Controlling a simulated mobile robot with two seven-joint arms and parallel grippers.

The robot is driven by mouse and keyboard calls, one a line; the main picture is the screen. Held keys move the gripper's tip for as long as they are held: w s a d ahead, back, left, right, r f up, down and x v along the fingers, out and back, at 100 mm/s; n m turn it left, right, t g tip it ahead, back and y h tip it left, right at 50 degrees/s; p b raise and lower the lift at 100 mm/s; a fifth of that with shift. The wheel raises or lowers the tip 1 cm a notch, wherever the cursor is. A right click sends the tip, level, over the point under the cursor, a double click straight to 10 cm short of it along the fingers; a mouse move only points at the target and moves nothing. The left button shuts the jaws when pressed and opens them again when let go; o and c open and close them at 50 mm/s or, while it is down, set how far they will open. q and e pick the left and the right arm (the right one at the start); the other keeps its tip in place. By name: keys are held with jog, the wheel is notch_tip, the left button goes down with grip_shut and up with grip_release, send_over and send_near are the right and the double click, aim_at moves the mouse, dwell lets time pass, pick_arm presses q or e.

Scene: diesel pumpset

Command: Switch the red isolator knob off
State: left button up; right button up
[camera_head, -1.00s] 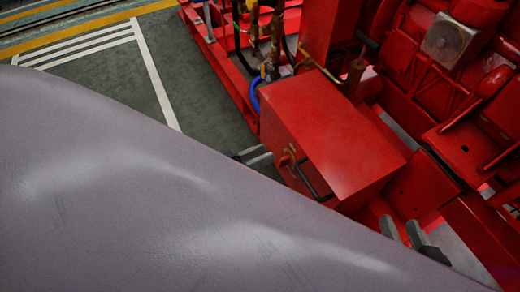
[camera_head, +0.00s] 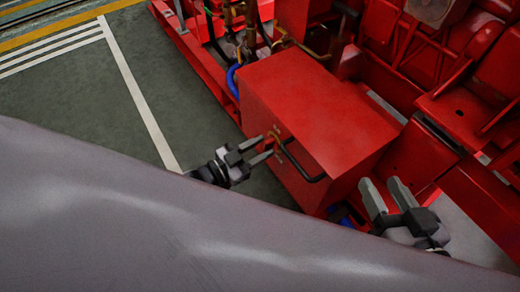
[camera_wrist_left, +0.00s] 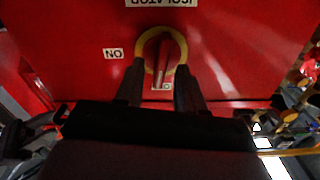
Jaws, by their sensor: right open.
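The red isolator knob (camera_wrist_left: 163,55) sits on a yellow ring on the red cabinet face. In the left wrist view its grip points down, tilted slightly, at a small white label (camera_wrist_left: 162,86) that is partly hidden. An upside-down ON label (camera_wrist_left: 113,53) is left of it. My left gripper (camera_wrist_left: 160,88) is open, with a finger on each side of the knob's lower part and gaps to the grip. In the head view my left gripper (camera_head: 271,148) is at the knob (camera_head: 277,143), which shows only edge-on. My right gripper (camera_head: 383,184) is open and empty, right of the cabinet.
The red cabinet (camera_head: 325,105) has a dark bar handle (camera_head: 300,165) right of the knob. Red machinery (camera_head: 470,60) crowds the right side. Pipes and a blue hose (camera_head: 233,80) stand behind. The green floor (camera_head: 70,95) at left is clear.

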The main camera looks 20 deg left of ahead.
pick_arm(q)
jog(key=shift+w+d, duration=0.1)
jog(key=shift+w, duration=0.05)
grip_shut()
jog(key=shift+n, duration=0.9)
grip_release()
